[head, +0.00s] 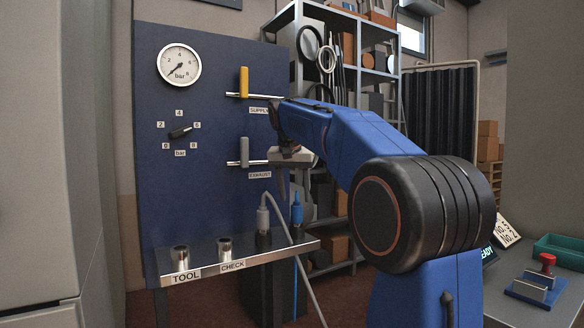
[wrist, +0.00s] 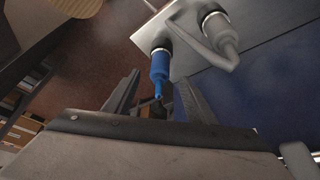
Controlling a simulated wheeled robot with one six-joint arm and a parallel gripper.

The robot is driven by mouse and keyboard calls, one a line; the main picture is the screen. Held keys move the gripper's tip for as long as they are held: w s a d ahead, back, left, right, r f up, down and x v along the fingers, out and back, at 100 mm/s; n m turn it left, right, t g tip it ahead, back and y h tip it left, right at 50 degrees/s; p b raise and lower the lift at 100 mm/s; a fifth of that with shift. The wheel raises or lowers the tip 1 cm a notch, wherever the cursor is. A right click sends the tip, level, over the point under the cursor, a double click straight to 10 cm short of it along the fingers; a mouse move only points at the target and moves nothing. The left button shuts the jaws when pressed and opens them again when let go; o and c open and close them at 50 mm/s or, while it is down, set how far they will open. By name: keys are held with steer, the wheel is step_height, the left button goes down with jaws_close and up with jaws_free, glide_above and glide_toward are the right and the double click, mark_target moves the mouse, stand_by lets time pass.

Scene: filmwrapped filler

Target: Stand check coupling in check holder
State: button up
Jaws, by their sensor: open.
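A blue coupling (head: 297,209) stands upright in a dark socket at the right end of the metal shelf (head: 230,259). It also shows in the wrist view (wrist: 160,68). A grey coupling (head: 262,218) with a grey hose stands to its left, also seen in the wrist view (wrist: 220,32). Neither coupling carries a readable name. The check holder (head: 224,248) is a short metal cup above the CHECK label; nothing stands up out of it. My gripper (head: 283,187) is open above the couplings. In the wrist view its fingers (wrist: 155,98) lie on either side of the blue coupling's tip, holding nothing.
A similar cup (head: 180,257) stands behind the TOOL label to the left. The blue panel (head: 215,130) behind bears a gauge, a dial, a yellow supply lever (head: 244,82) and a grey exhaust lever (head: 244,152). The grey hose (head: 300,262) hangs over the shelf's front edge.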

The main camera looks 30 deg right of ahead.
steer(key=v, duration=1)
